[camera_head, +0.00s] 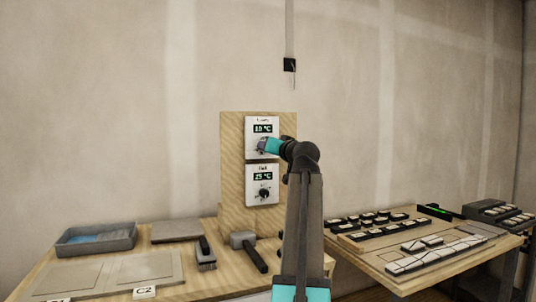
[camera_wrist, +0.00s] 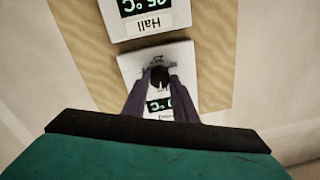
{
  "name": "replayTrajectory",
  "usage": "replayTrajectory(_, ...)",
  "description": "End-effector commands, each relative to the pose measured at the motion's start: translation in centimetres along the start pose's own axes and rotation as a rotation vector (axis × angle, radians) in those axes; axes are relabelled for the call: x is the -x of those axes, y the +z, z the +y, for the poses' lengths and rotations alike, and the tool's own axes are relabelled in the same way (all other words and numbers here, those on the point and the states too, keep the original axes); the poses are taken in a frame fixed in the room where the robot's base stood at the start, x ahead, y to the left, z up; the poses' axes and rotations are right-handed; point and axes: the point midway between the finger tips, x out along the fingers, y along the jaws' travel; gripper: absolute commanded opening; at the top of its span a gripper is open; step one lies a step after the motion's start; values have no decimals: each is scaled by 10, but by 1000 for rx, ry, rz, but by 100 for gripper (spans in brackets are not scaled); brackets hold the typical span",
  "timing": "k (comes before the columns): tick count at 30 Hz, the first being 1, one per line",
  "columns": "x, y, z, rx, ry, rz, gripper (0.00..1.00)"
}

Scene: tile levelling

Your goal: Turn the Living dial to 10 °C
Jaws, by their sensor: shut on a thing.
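The Living panel (camera_head: 273,137) is the upper white panel on the upright wooden board. Its green display appears to read 10 °C in the head view. In the wrist view the panel (camera_wrist: 187,60) appears upside down and a finger covers part of its display. My gripper (camera_head: 262,146) reaches the panel from the right. In the wrist view its two dark fingers (camera_wrist: 158,80) are shut on the black Living dial (camera_wrist: 159,73), one on each side. The fingers hide much of the dial.
The Hall panel (camera_head: 252,185) sits just below, its display appearing to read 25 °C, with a black dial (camera_head: 264,193). A grey tray (camera_head: 95,238), a brush (camera_head: 205,254) and a mallet (camera_head: 248,250) lie on the left table. Several tiles lie on the right table (camera_head: 390,282).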

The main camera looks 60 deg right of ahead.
Motion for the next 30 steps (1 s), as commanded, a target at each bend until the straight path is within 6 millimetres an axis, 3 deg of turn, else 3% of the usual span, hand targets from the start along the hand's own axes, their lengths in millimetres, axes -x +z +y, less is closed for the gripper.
replayTrajectory(9, 0, 2, 0, 139, -1, -10, 3)
replayTrajectory(24, 0, 2, 0, 162, 0, -13, 3)
replayTrajectory(25, 0, 2, 0, 162, 0, -13, 30)
replayTrajectory(27, 0, 2, 0, 161, 0, -12, 42)
replayTrajectory(30, 0, 2, 0, 161, 0, -11, 44)
